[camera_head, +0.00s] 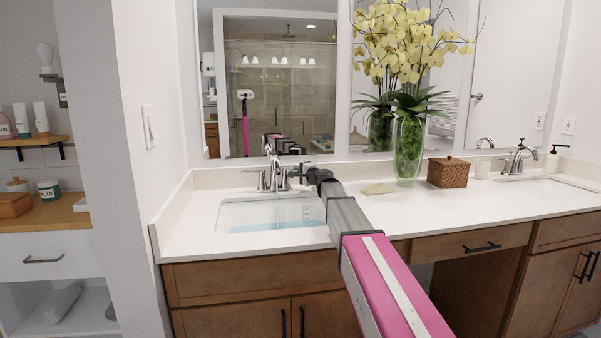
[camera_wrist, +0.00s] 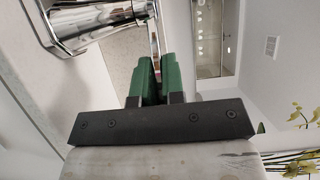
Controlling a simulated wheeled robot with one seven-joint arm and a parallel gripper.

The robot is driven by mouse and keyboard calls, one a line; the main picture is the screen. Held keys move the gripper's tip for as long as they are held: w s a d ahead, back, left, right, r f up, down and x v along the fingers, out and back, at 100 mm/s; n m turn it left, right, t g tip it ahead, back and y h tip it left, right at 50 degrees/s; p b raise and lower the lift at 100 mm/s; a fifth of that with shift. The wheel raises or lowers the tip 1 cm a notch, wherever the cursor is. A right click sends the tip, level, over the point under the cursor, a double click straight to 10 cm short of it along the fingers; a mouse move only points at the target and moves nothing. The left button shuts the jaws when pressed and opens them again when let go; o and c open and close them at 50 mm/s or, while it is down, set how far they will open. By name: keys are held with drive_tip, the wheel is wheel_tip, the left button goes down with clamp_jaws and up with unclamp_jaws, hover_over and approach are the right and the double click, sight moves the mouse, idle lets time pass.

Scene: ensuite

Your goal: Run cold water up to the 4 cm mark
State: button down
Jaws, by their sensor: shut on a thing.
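The left sink basin (camera_head: 232,214) is white, with a scale of dark marks (camera_head: 306,212) on its inner right wall. Pale blue water (camera_head: 268,227) lies in the basin; I cannot read its level against the marks. The chrome faucet (camera_head: 269,154) stands behind it, and a thin stream (camera_head: 277,196) seems to fall from the spout. My gripper (camera_head: 303,173) reaches the right side of this faucet. In the wrist view, its green fingers (camera_wrist: 158,62) are shut on the slim right faucet handle (camera_wrist: 154,38). The faucet body (camera_wrist: 95,22) shows at upper left there.
A soap bar (camera_head: 377,189), a glass vase with yellow orchids (camera_head: 408,150) and a woven box (camera_head: 448,173) stand right of my arm on the white counter (camera_head: 420,208). A second sink (camera_head: 545,189) lies far right. The mirror (camera_head: 280,80) is close behind the faucet.

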drive_tip(key=c, duration=1.2)
unclamp_jaws()
drive_tip(key=v, duration=1)
drive_tip(key=shift+s+d, duration=0.25)
drive_tip(key=shift+s, duration=0.1)
